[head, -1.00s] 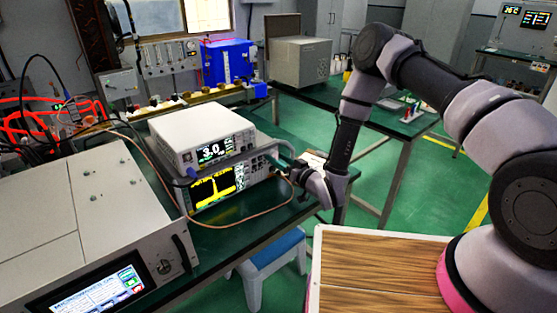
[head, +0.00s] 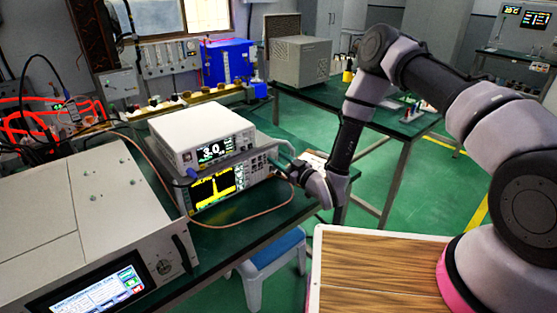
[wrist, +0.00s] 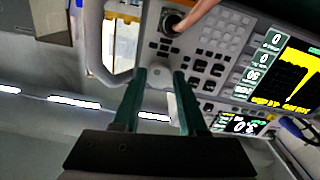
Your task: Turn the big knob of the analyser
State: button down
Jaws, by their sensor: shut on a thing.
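The analyser (head: 226,192) is the lower bench instrument, with a yellow trace on a black screen; it stands on the green bench. In the wrist view its front panel (wrist: 205,42) appears tilted, with many keys and the screen (wrist: 288,76). The big knob (wrist: 159,76) is a pale round knob between my two green fingertips. My gripper (wrist: 160,75) is shut on it, and the fingers hide its sides. In the head view my gripper (head: 280,164) reaches the right end of the analyser's front; the knob itself is hidden there.
A white meter (head: 203,134) reading 3.0 sits on top of the analyser. A brown cable (head: 245,219) loops from its front panel close to my gripper. A generator (head: 95,220) stands at the left. A blue stool (head: 268,255) is below the bench edge.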

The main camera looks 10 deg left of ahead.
jog(key=shift+n, duration=1.5)
jog(key=shift+c, duration=2.2)
grip_release()
jog(key=v, duration=1.1)
